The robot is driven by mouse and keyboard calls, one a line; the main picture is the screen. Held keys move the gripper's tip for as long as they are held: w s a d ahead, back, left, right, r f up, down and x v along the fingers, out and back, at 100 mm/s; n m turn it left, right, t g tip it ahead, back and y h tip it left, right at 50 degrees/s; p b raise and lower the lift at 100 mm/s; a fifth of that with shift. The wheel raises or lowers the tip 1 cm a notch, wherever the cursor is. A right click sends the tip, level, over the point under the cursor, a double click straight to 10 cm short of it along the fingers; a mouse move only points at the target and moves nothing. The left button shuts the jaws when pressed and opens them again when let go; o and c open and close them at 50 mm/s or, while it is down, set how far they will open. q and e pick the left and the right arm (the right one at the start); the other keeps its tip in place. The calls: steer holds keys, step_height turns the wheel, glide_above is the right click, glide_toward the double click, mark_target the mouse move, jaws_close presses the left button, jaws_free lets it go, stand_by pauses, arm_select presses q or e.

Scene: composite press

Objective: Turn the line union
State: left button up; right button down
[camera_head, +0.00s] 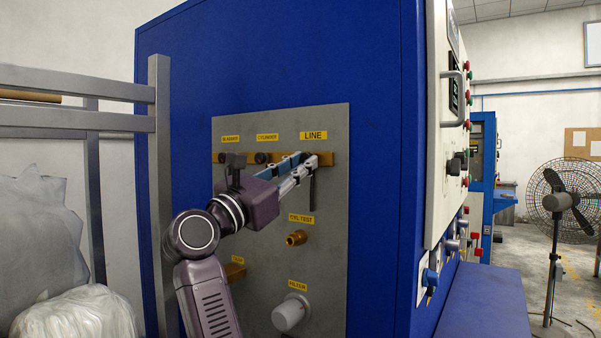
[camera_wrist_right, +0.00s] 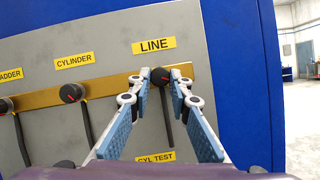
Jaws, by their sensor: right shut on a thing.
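The line union is a round black knob with a red mark, on a brass bar under the yellow LINE label (camera_wrist_right: 154,44). Its black knob (camera_wrist_right: 160,77) shows between the fingertips in the right wrist view, and a black lever (camera_wrist_right: 167,118) hangs down from it. In the head view the lever (camera_head: 312,190) hangs nearly straight down, and the knob is mostly hidden by the fingers. My right gripper (camera_head: 307,160) is shut on the knob, with one fingertip on each side; it also shows in the right wrist view (camera_wrist_right: 160,74). My left gripper is not in view.
Black bladder and cylinder knobs (camera_head: 261,158) sit left on the same brass bar (camera_wrist_right: 100,92). Below are a brass CYL TEST fitting (camera_head: 296,238) and a grey filter (camera_head: 290,313). A metal rail frame (camera_head: 160,200) stands left. A control box (camera_head: 440,120) juts out right.

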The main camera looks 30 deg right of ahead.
steer(key=shift+w+m+g, duration=0.15)
steer(key=shift+m+g, duration=0.65)
steer(key=shift+m, duration=1.1)
steer(key=c, duration=1.8)
jaws_free()
steer(key=shift+o, duration=0.2)
steer(key=shift+a, duration=0.1)
steer(key=v, duration=0.7)
steer(key=shift+a, duration=0.2)
steer(key=shift+f, duration=0.1)
